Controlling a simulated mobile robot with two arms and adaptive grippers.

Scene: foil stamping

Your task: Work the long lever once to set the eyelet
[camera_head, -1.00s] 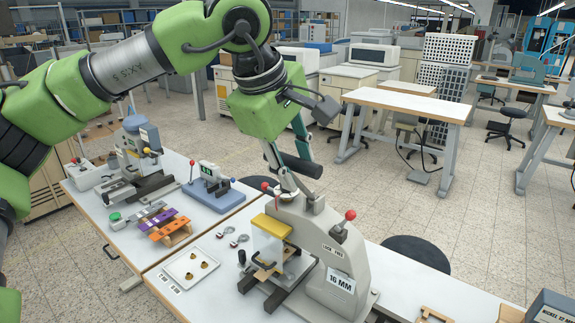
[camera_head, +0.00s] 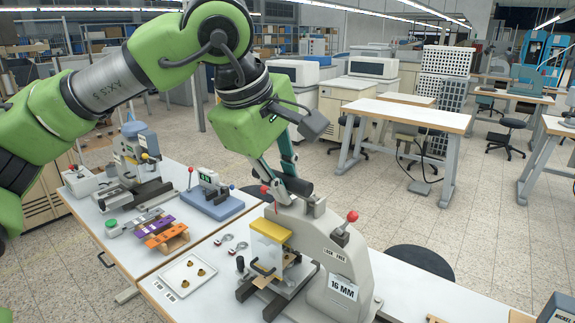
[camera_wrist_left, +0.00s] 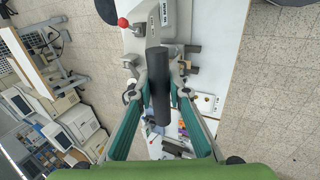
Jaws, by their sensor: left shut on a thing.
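My left gripper (camera_head: 286,186) reaches down over the grey press (camera_head: 335,262) labelled "16 MM". It is shut on the black grip (camera_head: 299,187) of the long lever, which lies low over the press top. In the left wrist view the black grip (camera_wrist_left: 158,88) lies between both fingers. The press has a yellow block (camera_head: 271,230) with a clear guard below it and a red-knobbed short lever (camera_head: 351,217). A workpiece sits under the guard, partly hidden, so the eyelet cannot be made out. My right gripper is not in view.
A white tray (camera_head: 172,287) holds brass eyelets. A blue-based device (camera_head: 212,200), a grey press (camera_head: 135,160) and purple and orange pieces stand on the left table. Black stools stand behind the bench. The bench right of the press is mostly clear.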

